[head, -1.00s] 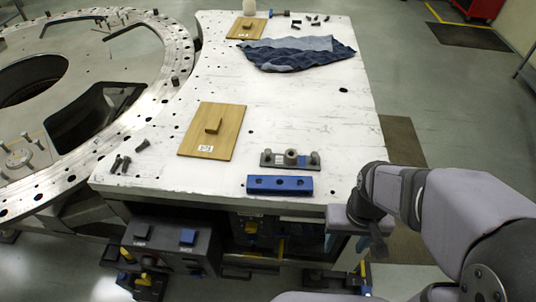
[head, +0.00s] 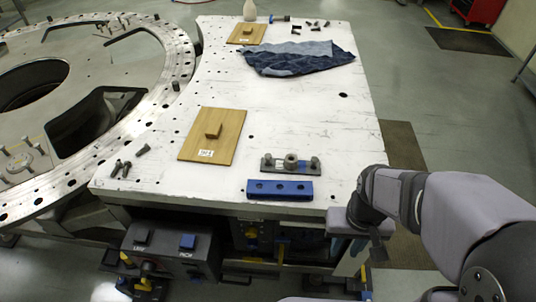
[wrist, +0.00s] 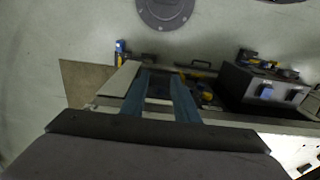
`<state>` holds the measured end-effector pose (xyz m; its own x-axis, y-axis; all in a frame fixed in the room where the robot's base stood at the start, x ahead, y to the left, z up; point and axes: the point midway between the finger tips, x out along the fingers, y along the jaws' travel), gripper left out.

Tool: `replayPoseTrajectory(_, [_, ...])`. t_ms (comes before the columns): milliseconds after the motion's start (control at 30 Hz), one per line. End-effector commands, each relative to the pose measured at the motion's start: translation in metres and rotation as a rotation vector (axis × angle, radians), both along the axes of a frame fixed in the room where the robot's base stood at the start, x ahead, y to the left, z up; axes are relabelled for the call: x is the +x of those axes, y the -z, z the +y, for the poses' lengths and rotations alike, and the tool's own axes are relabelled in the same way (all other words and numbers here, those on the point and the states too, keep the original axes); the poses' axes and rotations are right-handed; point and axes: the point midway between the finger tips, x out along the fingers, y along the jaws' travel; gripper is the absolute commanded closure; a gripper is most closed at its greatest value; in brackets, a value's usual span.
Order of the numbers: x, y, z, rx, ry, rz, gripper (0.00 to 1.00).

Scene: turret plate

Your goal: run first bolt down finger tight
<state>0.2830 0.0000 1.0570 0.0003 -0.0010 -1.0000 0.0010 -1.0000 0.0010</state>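Several dark bolts (head: 127,165) lie loose on the white plate's front left corner in the head view. A grey fixture (head: 291,163) with a round hollow boss and a post at each end stands near the front right. A blue block (head: 280,189) with a row of three holes lies just in front of it. My gripper (wrist: 158,84) shows two teal fingers, apart with nothing seen between them, in the wrist view. It points down beyond the plate's front right edge, away from bolts and fixture. In the head view its fingers are mostly hidden by the wrist.
The white plate (head: 300,110) has clear room in its middle. Wooden boards with handles (head: 226,146) and a dark blue cloth (head: 298,58) lie on it. A large metal ring (head: 160,105) stands left.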

Motion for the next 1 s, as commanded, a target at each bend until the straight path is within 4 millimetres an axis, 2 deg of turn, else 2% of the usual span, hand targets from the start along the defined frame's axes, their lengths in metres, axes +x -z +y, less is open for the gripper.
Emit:
replayPoseTrajectory(167, [0.028,-0.014,0.006,0.0,0.033,0.0,0.72])
replayPoseTrajectory(267, [0.057,-0.026,0.014,0.0,0.074,0.001,0.72])
replayPoseTrajectory(467, [0.131,-0.049,0.041,0.0,0.188,0.003,0.72])
replayPoseTrajectory(700, [0.212,-0.06,0.087,-0.001,0.335,0.004,0.72])
replayPoseTrajectory(900, [0.263,-0.058,0.132,-0.002,0.456,0.004,0.72])
replayPoseTrajectory(1000, [0.282,-0.053,0.155,-0.002,0.515,0.003,0.72])
